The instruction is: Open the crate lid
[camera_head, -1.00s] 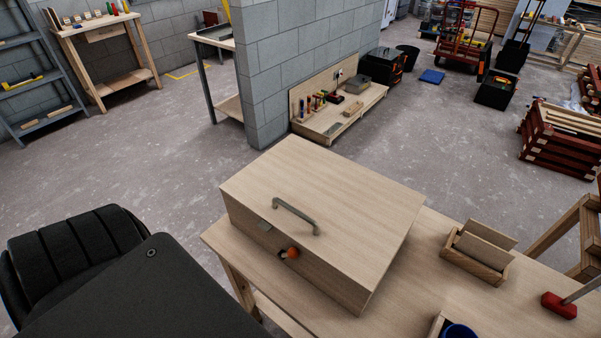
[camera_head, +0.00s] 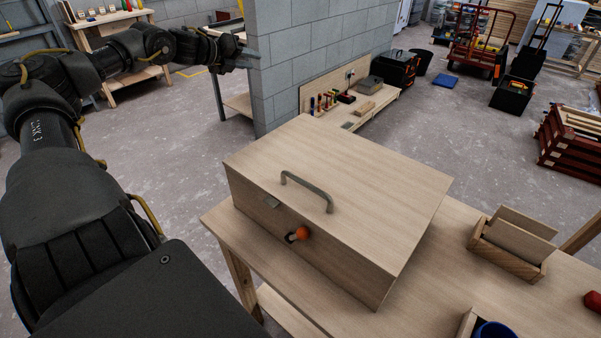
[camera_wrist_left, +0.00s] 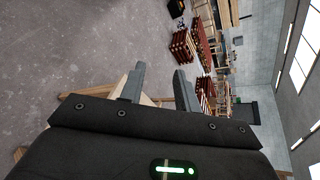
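The wooden crate (camera_head: 300,251) stands on the workbench with its flat lid (camera_head: 355,178) down. A grey bar handle (camera_head: 307,190) is fixed on the lid near its front edge. My right gripper is out of view.
The workbench (camera_head: 420,290) also holds a small wooden box (camera_head: 510,246), a blue round container (camera_head: 494,330) and a red item (camera_head: 592,301). A grey block wall (camera_head: 300,55) and a low tool bench (camera_head: 378,105) stand behind the crate.

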